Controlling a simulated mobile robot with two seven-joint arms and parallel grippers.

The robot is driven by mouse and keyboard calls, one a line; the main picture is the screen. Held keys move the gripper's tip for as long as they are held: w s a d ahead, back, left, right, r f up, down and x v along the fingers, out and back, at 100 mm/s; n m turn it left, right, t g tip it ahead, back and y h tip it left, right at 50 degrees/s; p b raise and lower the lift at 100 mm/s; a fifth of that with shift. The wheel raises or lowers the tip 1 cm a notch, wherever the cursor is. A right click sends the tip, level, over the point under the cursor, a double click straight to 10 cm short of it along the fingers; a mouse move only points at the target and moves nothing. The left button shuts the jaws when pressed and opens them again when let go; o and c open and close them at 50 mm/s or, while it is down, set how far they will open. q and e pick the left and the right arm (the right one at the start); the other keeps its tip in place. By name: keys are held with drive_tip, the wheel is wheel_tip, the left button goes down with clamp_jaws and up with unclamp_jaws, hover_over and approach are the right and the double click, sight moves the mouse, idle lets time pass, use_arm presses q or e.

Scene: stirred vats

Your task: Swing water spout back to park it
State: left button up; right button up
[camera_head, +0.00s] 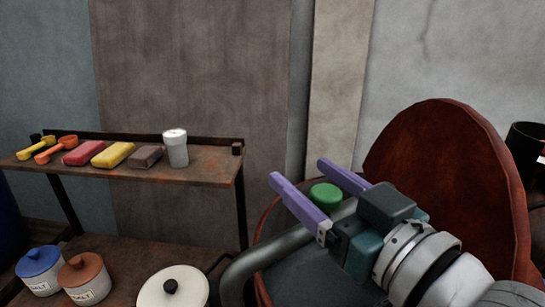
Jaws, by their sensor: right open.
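A grey curved pipe, which looks like the water spout (270,250), rises at the bottom centre and bends right over the dark vat (262,218). A green round knob (325,193) shows near the pipe's upper end; my arm hides how they join. My right gripper (298,172) has two purple fingers, open, one on each side of the green knob in the picture. I cannot tell whether either finger touches it. My gripper body hides the pipe's far end and part of the vat. My left gripper is not in view.
A rusty red-brown raised panel (440,165) stands behind the vat on the right. A rusty shelf (205,172) at left bears scoops, coloured blocks and a white cup (175,147). Below are a blue-lidded jar (40,268), a brown-lidded jar (85,277) and a white-lidded pot (172,292).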

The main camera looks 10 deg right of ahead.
drive_tip(key=shift+w+a, duration=0.1)
drive_tip(key=shift+w, duration=0.1)
clamp_jaws()
idle(0.6)
idle(0.8)
